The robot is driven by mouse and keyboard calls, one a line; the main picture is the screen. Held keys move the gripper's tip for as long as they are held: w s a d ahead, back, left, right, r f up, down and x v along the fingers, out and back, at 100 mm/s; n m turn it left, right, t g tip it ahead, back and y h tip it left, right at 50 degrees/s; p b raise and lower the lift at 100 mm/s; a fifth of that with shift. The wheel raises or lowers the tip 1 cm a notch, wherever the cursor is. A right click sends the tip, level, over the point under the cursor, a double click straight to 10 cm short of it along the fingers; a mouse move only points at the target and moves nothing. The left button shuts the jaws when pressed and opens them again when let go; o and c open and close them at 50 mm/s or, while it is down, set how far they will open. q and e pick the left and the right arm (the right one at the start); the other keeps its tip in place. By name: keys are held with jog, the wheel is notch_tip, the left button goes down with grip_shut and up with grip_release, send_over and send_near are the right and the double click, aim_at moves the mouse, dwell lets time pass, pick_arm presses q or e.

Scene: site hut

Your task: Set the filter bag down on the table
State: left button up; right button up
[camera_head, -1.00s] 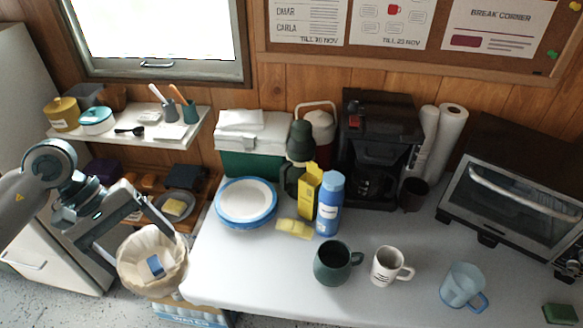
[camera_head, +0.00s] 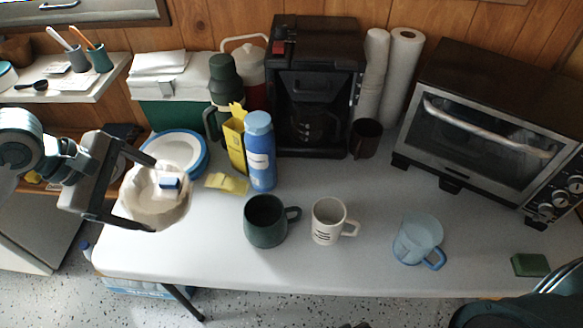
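I cannot tell whether the bag's underside touches the table. My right gripper is not in view; a dark teal part of mine shows at the bottom right corner.
Blue-rimmed plates (camera_head: 179,148) stand close behind the bag. A yellow cloth (camera_head: 227,184), a blue bottle (camera_head: 261,155) and a dark green mug (camera_head: 264,222) are to its right. The table's front left part is bare. A coffee maker (camera_head: 314,75) and a toaster oven (camera_head: 478,130) stand behind.

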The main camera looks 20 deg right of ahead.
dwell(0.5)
pick_arm(q)
notch_tip(320, 180, down, 6)
jog(key=shift+r+p, duration=0.1)
jog(key=shift+p, duration=0.35)
jog(key=shift+f, duration=0.2)
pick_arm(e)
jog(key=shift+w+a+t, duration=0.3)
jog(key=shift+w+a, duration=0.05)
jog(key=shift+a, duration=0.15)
pick_arm(q)
jog(key=shift+f, duration=0.1)
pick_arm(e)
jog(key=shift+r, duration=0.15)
pick_arm(q)
jog(key=shift+f, duration=0.3)
notch_tip(320, 180, down, 3)
jog(key=shift+r+p, duration=0.15)
jog(key=shift+p, duration=0.15)
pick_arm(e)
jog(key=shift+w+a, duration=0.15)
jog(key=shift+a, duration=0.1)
pick_arm(q)
jog(key=shift+f, duration=0.25)
